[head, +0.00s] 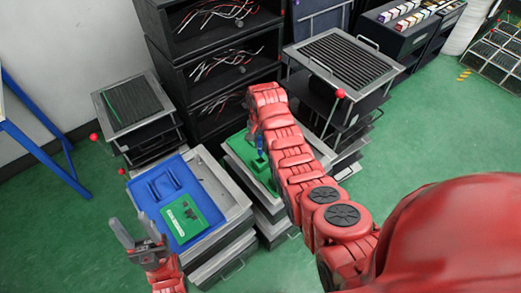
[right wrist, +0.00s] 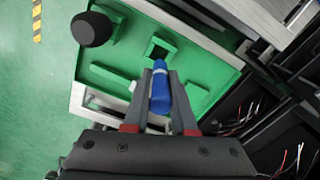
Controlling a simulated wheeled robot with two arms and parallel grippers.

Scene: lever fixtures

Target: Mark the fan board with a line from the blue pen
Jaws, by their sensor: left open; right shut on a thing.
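The blue pen (right wrist: 160,95) is gripped between the fingers of my right gripper (right wrist: 161,72) in the right wrist view. Its far end points toward a square green holder (right wrist: 160,48) on a green tray; I cannot tell whether the tip is inside it. In the head view a bit of the pen (head: 259,142) shows beside my right arm, which hides most of that gripper. A green board (head: 183,218) with dark and white parts, likely the fan board, lies in a blue tray (head: 150,208). My left gripper (head: 138,238) is open and empty, in front of the blue tray's left side.
The green tray (head: 238,150) stands right of the blue tray on a stacked cart. A cart with a dark ribbed top (head: 130,103) stands at the left, another (head: 350,60) at the back right. Black shelves (head: 215,60) with wires stand behind. A dark round knob (right wrist: 91,28) is near the pen.

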